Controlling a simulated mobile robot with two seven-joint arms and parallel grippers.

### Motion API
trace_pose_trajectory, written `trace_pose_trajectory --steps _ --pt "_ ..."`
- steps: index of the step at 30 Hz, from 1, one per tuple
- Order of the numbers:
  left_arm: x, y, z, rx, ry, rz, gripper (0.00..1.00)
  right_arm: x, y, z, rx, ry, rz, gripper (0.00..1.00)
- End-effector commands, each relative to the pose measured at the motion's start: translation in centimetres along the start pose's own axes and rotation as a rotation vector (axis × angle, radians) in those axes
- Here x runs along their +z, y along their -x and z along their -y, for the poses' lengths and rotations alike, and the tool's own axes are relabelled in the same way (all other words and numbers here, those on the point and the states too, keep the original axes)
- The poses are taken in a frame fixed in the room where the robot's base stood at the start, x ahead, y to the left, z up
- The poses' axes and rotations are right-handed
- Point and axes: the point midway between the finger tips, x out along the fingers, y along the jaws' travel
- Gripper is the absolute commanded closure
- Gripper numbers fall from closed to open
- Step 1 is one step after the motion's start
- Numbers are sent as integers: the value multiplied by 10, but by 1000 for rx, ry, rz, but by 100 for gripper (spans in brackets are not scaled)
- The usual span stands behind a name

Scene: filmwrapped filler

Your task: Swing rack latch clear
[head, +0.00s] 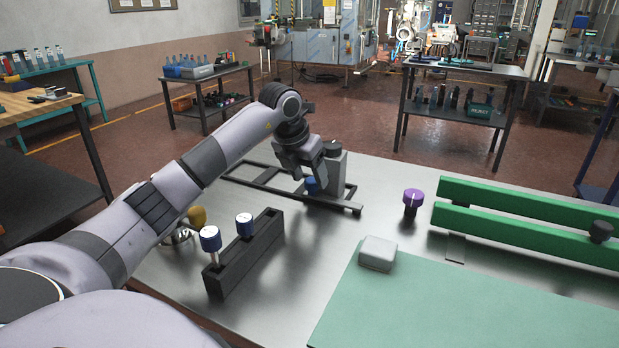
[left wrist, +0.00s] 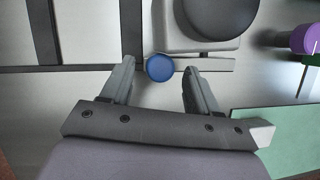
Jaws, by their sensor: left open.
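A blue round knob (head: 312,186) stands at the front of a grey block (head: 338,170) with a dark round cap, on a dark flat frame (head: 350,207) at the back of the table. I cannot tell for sure which part is the rack latch. My left gripper (head: 307,177) reaches down over the frame beside the knob. In the left wrist view the blue knob (left wrist: 159,67) shows between the tips of the open fingers (left wrist: 160,82), with a gap on both sides. My right gripper is not in view.
A black rack (head: 245,262) with two blue-capped vials stands nearer on the steel table. A purple-topped knob (head: 413,200), green rails (head: 520,208), and a pale box (head: 377,253) on a green mat (head: 460,310) are to the right. Bare steel lies between.

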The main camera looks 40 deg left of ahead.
Motion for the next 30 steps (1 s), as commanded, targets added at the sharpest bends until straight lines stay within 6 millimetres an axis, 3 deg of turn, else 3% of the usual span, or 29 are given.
trace_pose_trajectory --steps 4,12,17,18,30 --pt "0 -10 0 0 -1 -1 40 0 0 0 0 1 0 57" --pt "0 -11 0 0 -1 0 43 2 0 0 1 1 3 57" --pt "0 -11 0 0 -1 0 95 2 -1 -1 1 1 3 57" --pt "0 -11 0 0 0 0 100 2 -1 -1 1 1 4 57" --pt "4 -11 3 4 13 2 100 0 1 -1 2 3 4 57"
